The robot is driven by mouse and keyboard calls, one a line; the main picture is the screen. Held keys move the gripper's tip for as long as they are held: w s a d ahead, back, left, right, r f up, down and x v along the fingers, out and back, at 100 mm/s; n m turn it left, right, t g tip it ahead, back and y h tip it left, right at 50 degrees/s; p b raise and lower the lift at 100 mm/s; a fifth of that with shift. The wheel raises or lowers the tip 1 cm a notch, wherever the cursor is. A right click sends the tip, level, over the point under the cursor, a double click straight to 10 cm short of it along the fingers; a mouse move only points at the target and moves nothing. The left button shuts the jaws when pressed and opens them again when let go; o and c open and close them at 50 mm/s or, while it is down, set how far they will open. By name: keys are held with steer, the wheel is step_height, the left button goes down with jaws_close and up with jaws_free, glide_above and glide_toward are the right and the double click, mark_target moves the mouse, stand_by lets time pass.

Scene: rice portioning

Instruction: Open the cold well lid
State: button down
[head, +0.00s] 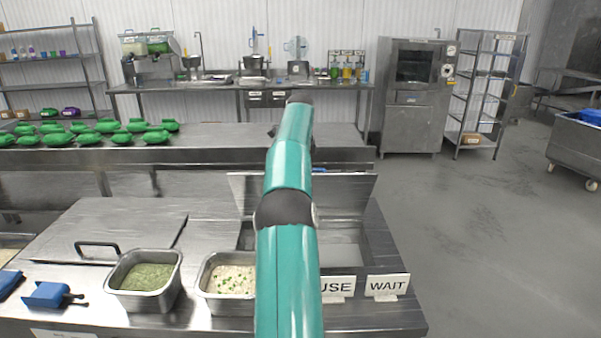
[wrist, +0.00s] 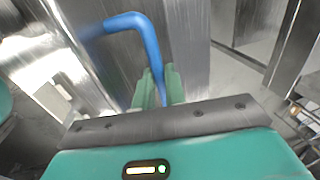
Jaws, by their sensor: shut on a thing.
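In the head view a steel lid (head: 345,188) stands raised at the back of an open well (head: 347,247) in the near counter. I take it for the cold well lid. In the wrist view my gripper (wrist: 159,86) is shut on a blue bent handle (wrist: 127,21), its pale green fingers either side of the bar. The handle is fixed to a brushed steel panel (wrist: 188,45). My teal arm crosses in front of the well and hides part of the lid. The handle and fingertips cannot be made out in the head view.
A flat lid (head: 110,226) with a black handle lies left of the well. Two steel pans, one of green food (head: 147,279) and one of rice (head: 230,282), stand at the front. Signs "USE" (head: 337,288) and "WAIT" (head: 387,286) stand at the front right.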

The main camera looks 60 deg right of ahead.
steer(key=shift+w+d, duration=0.4)
steer(key=shift+d, duration=0.3)
steer(key=c, duration=1.5)
jaws_free()
steer(key=shift+w, duration=0.1)
steer(key=shift+o, duration=0.2)
steer(key=shift+r, duration=0.15)
steer(key=shift+a, duration=0.15)
